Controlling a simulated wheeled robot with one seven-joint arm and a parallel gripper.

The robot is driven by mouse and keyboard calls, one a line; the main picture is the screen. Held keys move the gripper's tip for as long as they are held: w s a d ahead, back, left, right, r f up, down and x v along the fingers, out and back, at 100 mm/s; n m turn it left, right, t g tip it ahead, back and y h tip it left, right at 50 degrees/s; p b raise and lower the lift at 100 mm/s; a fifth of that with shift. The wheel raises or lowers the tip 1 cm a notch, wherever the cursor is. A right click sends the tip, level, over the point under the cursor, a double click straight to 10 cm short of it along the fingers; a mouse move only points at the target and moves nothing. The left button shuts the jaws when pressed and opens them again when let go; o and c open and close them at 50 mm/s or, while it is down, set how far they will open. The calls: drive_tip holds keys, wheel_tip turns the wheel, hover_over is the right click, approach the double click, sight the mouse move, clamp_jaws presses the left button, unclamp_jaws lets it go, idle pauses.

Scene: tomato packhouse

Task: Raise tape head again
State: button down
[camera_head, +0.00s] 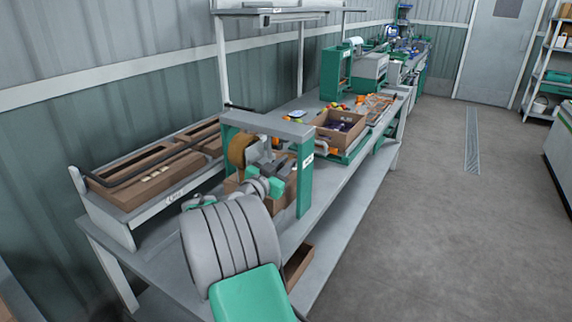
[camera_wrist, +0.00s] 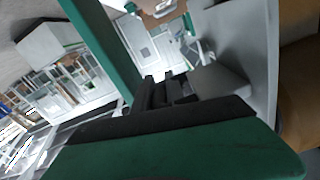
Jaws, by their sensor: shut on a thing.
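The taping machine is a green frame (camera_head: 306,180) with a grey crossbar on the bench. Its tape head (camera_head: 256,152) is a grey body with a brown tape roll (camera_head: 238,150), under the crossbar. My gripper (camera_head: 274,172) is at the tape head, between the frame's posts, partly hidden by my arm. In the wrist view the dark fingers of my gripper (camera_wrist: 165,92) are closed against a grey part of the tape head (camera_wrist: 235,45). The exact grip point is hidden. The brown roll shows at the right edge and a green post (camera_wrist: 105,45) at the left.
A cardboard box (camera_head: 235,186) shows partly beneath the tape head. An open carton (camera_head: 340,128) stands on the bench beyond the frame, near loose tomatoes. A rack with flat brown cartons (camera_head: 150,182) is at the left. The floor (camera_head: 430,210) at the right is clear.

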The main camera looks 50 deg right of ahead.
idle(0.3)
wheel_tip(320, 180, up, 6)
drive_tip(key=shift+f+b, duration=0.1)
drive_tip(key=shift+b, duration=0.4)
drive_tip(key=c, duration=1.8)
unclamp_jaws()
drive_tip(key=o, duration=0.4)
drive_tip(key=shift+o, duration=0.2)
drive_tip(key=shift+a+f, duration=0.1)
drive_tip(key=a+b, duration=0.1)
drive_tip(key=a, duration=0.6)
drive_tip(key=shift+s+a, duration=0.3)
drive_tip(key=shift+s, duration=0.05)
